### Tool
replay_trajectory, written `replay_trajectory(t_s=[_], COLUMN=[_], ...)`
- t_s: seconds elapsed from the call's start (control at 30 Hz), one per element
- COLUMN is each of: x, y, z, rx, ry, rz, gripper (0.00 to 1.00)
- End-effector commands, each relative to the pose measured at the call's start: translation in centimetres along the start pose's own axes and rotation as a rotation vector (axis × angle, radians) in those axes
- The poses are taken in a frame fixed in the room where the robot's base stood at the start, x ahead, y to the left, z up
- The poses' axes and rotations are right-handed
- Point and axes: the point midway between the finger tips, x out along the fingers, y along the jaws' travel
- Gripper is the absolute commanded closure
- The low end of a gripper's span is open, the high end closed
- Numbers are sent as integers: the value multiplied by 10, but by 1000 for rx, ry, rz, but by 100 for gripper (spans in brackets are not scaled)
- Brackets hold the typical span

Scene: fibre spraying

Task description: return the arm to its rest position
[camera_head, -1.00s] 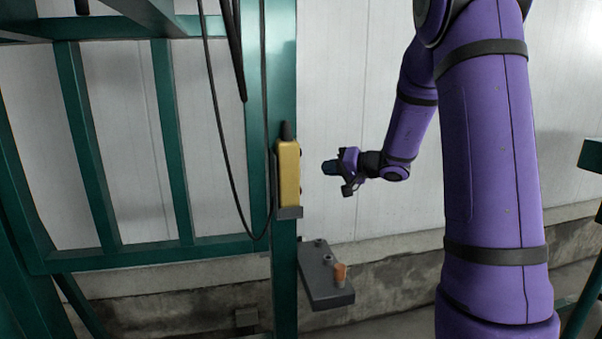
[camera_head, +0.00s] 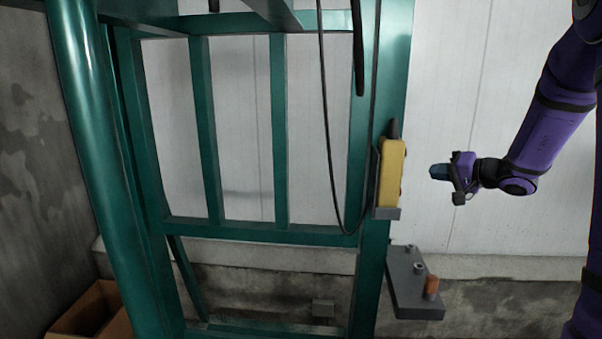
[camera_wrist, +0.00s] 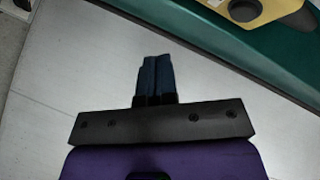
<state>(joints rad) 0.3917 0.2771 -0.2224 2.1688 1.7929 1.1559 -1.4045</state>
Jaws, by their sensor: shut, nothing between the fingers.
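My gripper (camera_head: 440,172) is at the right of the head view, at the end of my purple arm. It points left toward a yellow box on a green post, with a clear gap between them. In the wrist view my gripper (camera_wrist: 154,62) shows its two dark blue fingers pressed together, with nothing held. Behind them is the pale wall.
The yellow box (camera_head: 391,172) hangs on the green frame (camera_head: 385,75) with a cable; part of it shows in the wrist view (camera_wrist: 240,12). A grey shelf (camera_head: 408,290) with an orange piece (camera_head: 432,287) sits below. A cardboard box (camera_head: 90,312) is lower left.

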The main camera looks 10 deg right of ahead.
Motion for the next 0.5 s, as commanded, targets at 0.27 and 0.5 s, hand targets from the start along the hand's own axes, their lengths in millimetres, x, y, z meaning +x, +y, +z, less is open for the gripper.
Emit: replay_trajectory(t_s=[0.27,0.5], x=[-7,-41], y=[-75,-139], z=[61,141], rx=[-12,-70], ry=[-240,-511], rz=[0,107], gripper=[100,100])
